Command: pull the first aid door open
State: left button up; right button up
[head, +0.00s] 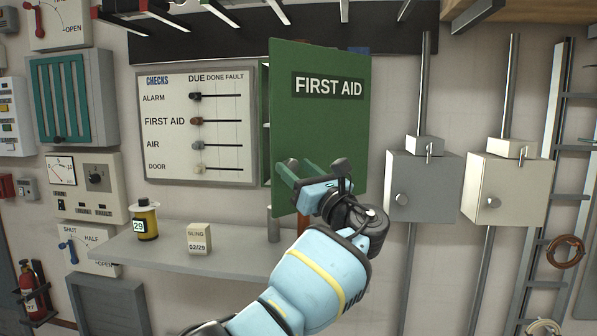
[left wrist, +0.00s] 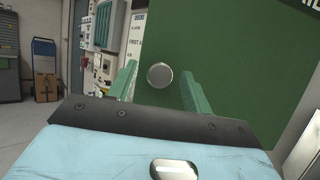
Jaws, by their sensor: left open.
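The green first aid door (head: 330,110), lettered FIRST AID, hangs on the back wall and stands ajar, with a narrow strip of cabinet showing along its left edge. It fills much of the left wrist view (left wrist: 230,60). Its round grey knob (left wrist: 160,75) lies between the two green fingers of my left gripper (left wrist: 157,80). The fingers are open, with a gap on either side of the knob. In the head view my left gripper (head: 300,176) is in front of the door's lower part. My right gripper is not in view.
A checks board (head: 198,125) hangs left of the door. Below it a grey shelf (head: 185,262) holds a yellow canister (head: 145,220) and a sling box (head: 199,238). Two lever boxes (head: 424,185) (head: 506,188) are on the right.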

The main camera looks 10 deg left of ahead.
pick_arm(q)
jog(key=v, duration=0.7)
jog(key=shift+s+d+p, duration=0.25)
jog(key=shift+d+p, duration=0.05)
jog(key=shift+f, duration=0.1)
